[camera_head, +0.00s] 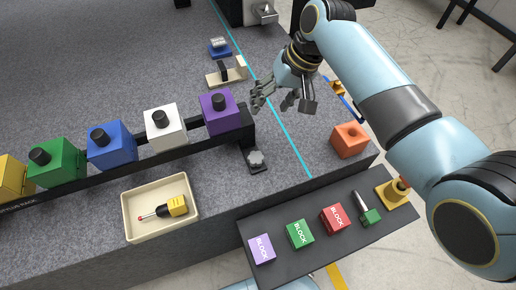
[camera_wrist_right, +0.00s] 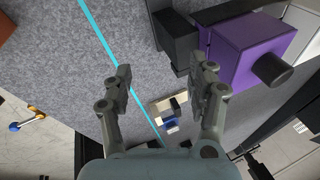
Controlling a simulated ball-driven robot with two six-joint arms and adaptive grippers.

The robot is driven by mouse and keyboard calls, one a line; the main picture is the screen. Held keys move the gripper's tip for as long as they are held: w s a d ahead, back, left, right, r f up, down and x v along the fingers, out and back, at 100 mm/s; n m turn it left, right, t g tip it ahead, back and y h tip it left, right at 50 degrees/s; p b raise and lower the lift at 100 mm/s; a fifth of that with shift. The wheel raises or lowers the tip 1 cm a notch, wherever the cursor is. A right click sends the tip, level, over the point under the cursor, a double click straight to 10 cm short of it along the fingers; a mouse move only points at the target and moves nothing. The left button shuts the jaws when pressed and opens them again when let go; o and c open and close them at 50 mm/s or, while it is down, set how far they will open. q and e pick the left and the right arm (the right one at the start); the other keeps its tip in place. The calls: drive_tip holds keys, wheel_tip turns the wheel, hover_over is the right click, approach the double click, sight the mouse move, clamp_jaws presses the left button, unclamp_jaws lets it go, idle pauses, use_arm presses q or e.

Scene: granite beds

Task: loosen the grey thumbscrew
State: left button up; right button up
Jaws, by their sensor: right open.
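The grey thumbscrew (camera_head: 256,158) is a knurled grey knob on a small dark base, by the right end of the black rail, in the head view. I do not make it out in the right wrist view. My right gripper (camera_head: 272,100) is open and empty, above the granite and beyond the thumbscrew, to the right of the purple block. In the right wrist view my right gripper (camera_wrist_right: 166,78) shows its two fingers spread apart with nothing between them. My left gripper is not in view.
The purple block (camera_head: 219,112) stands at the rail's end, close left of my right gripper. An orange block (camera_head: 349,140) sits at the bed's right edge. A cream tray (camera_head: 128,222) and a dark shelf (camera_head: 325,243) with several blocks lie nearer.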

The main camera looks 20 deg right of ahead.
drive_tip(key=s+a+n+t+p, duration=0.1)
drive_tip(key=s+n+t+p, duration=0.15)
drive_tip(key=n, duration=0.65)
drive_tip(key=g+p, duration=0.2)
drive_tip(key=p, duration=0.1)
approach(256, 157)
drive_tip(key=shift+n+t+h, duration=0.25)
drive_tip(key=shift+n+h, duration=0.15)
drive_tip(key=b+x, duration=0.1)
drive_tip(key=x, duration=0.5)
drive_tip(key=b+x, duration=0.1)
drive_tip(key=x, duration=0.1)
drive_tip(key=shift+s+a+f+b, duration=0.1)
drive_tip(key=shift+a+f+b, duration=0.25)
drive_tip(key=shift+a, duration=0.15)
drive_tip(key=c, duration=1.1)
drive_tip(key=shift+c, duration=0.2)
